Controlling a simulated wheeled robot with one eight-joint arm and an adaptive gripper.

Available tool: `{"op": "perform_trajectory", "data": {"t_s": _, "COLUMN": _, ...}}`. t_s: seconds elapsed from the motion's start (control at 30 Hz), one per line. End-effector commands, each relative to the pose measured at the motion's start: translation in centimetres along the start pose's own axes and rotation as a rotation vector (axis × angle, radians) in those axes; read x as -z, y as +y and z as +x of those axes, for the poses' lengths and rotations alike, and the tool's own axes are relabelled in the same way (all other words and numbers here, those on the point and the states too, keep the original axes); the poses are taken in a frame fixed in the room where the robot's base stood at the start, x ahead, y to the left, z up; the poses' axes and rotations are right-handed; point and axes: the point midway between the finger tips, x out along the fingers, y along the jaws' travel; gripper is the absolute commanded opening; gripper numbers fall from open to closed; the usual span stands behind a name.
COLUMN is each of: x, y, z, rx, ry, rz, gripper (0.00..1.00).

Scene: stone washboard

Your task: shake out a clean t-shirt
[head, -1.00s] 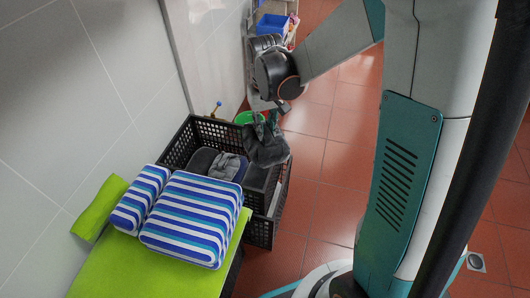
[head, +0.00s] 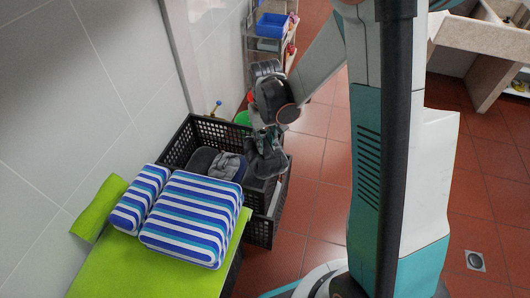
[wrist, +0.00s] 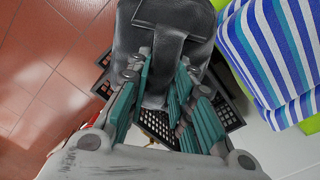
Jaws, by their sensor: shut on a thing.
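My gripper (head: 265,136) is over the right side of a black plastic crate (head: 186,143). It is shut on a dark grey cloth (head: 267,163), probably the t-shirt, which hangs bunched below the fingers. In the wrist view the cloth (wrist: 168,28) spreads beyond the teal fingers of my gripper (wrist: 160,74), creased and with a raised fold near its middle. Whether the cloth's lower end touches the crate is unclear. More grey cloth (head: 228,166) lies in the crate.
A striped cushion (head: 190,225) lies on a green pad (head: 130,270) in front of the crate. A shelf with a blue bin (head: 272,25) stands behind. A stone washboard sink (head: 468,33) is at the far right. The red tiled floor right of the crate is open.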

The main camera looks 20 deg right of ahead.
Motion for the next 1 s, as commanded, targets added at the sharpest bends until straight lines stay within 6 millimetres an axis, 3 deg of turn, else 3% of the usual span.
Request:
{"op": "perform_trajectory", "data": {"t_s": 0.07, "x": 0.0, "y": 0.0, "z": -0.8, "rx": 0.000, "ry": 0.000, "rz": 0.000, "gripper": 0.00}}
{"op": "perform_trajectory", "data": {"t_s": 0.5, "x": -0.1, "y": 0.0, "z": -12.8, "rx": 0.000, "ry": 0.000, "rz": 0.000, "gripper": 0.00}}
{"op": "perform_trajectory", "data": {"t_s": 0.63, "x": -0.1, "y": 0.0, "z": -15.3, "rx": 0.000, "ry": -0.001, "rz": 0.000, "gripper": 0.00}}
{"op": "perform_trajectory", "data": {"t_s": 0.7, "x": 0.0, "y": 0.0, "z": -14.7, "rx": 0.000, "ry": -0.001, "rz": 0.000, "gripper": 0.00}}
{"op": "perform_trajectory", "data": {"t_s": 1.0, "x": 0.1, "y": 0.0, "z": -6.5, "rx": 0.000, "ry": 0.000, "rz": 0.000, "gripper": 0.00}}
